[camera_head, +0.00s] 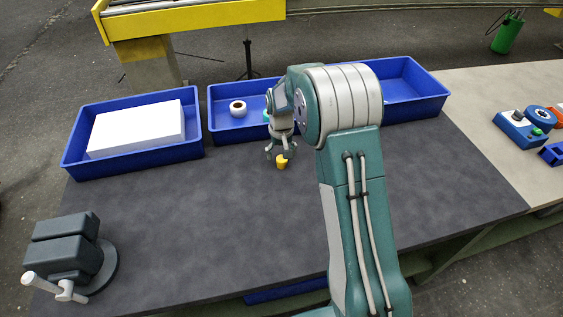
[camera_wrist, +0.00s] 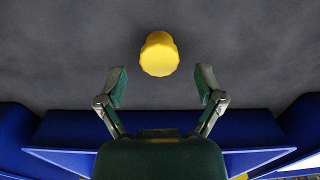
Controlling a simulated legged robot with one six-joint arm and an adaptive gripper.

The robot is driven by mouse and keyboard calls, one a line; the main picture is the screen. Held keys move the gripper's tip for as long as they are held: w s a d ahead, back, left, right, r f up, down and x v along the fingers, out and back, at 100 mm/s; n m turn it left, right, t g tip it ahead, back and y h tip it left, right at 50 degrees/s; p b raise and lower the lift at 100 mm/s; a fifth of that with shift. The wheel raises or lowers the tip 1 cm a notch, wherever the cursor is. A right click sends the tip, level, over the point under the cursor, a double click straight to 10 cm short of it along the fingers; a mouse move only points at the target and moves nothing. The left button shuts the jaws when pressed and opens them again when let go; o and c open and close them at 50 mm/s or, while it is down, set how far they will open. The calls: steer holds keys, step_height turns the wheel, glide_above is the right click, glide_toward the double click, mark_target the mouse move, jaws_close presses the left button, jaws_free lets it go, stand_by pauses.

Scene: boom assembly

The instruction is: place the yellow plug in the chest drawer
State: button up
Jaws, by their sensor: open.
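The yellow plug (camera_head: 281,162) stands on the dark table top, in front of the middle blue bin. It also shows in the wrist view (camera_wrist: 159,54), just beyond and between the fingertips. My gripper (camera_head: 281,152) hangs over the plug, pointing down. In the wrist view my gripper (camera_wrist: 161,84) has its two fingers spread wide, with nothing between them. I cannot tell whether a finger touches the plug. The chest drawer cannot be made out for certain; a strip of blue (camera_head: 286,290) shows below the table's front edge.
Blue bins stand along the back: the left one (camera_head: 75,150) holds a white block (camera_head: 137,128), the middle one (camera_head: 222,128) a tape roll (camera_head: 238,108). A grey vise (camera_head: 68,255) stands front left. A blue button box (camera_head: 520,130) is at right. The middle of the table is clear.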

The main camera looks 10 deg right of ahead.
step_height(320, 180, down, 2)
steer(key=shift+f, duration=0.25)
steer(key=c, duration=1)
steer(key=shift+r, duration=0.15)
steer(key=shift+r, duration=0.25)
steer(key=r, duration=0.3)
steer(key=shift+s+r, duration=0.15)
steer(key=shift+s, duration=0.15)
steer(key=s+r, duration=0.9)
steer(key=s, duration=0.4)
steer(key=shift+s+d, duration=0.15)
steer(key=shift+s, duration=0.05)
